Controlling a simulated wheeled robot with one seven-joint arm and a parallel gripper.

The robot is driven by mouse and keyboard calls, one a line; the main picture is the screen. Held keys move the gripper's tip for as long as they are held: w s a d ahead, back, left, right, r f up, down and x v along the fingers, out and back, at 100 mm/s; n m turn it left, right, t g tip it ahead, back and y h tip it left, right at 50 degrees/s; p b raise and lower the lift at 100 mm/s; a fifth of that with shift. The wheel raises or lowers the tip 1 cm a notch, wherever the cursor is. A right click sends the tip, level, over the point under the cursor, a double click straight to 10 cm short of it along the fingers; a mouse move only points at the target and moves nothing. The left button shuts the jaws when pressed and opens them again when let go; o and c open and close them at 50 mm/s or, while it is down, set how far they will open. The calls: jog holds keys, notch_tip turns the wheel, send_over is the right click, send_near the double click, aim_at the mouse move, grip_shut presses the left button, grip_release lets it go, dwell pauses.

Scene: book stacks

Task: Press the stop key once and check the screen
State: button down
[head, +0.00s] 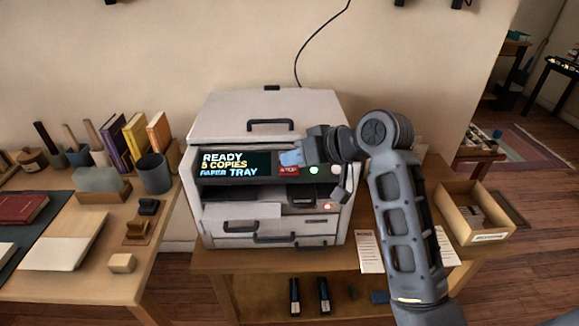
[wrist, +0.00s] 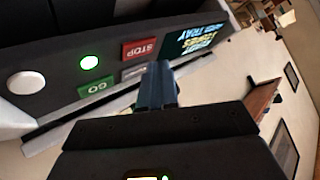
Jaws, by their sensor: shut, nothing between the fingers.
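The copier (head: 265,115) stands on a wooden table against the wall. Its dark screen (head: 235,166) reads READY, a line ending in COPIES whose first digit is hard to tell, and PAPER TRAY; it also shows in the wrist view (wrist: 196,40). The red STOP key (head: 289,171) is right of the screen and shows clearly in the wrist view (wrist: 140,49). My gripper (head: 291,157) is shut and empty in front of the panel, close to the STOP key. In the wrist view its fingertips (wrist: 158,75) are beside the key; contact cannot be told.
A green GO key (wrist: 95,86), a lit green lamp (wrist: 90,62) and a white round knob (wrist: 26,82) sit near the STOP key. A red light (head: 327,206) glows lower down. A desk with books (head: 135,135) stands left; an open box (head: 474,213) is right.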

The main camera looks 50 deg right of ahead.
jog(key=r+p, duration=0.1)
jog(key=a+r+p, duration=0.1)
jog(key=r+p, duration=0.1)
jog(key=s+r+p, duration=0.1)
jog(key=r, duration=0.1)
jog(key=shift+a, duration=0.15)
dwell(0.8)
jog(key=s+a+f+h, duration=0.2)
jog(key=s+a+f, duration=0.8)
jog(key=a, duration=0.1)
jog(key=s+a+r+n+t, duration=0.1)
jog(key=s+a+r, duration=0.1)
jog(key=s, duration=0.4)
jog(key=s+a+r+n+t+y, duration=0.1)
jog(key=s+a+r+n, duration=0.1)
jog(key=s+a, duration=0.2)
jog(key=s+a+r+n+t, duration=0.1)
jog(key=s+a+r, duration=0.1)
jog(key=s, duration=0.7)
jog(key=shift+a+r+n+t+y+b, duration=0.15)
jog(key=shift+a+n+t+y+b, duration=0.2)
jog(key=shift+a, duration=0.4)
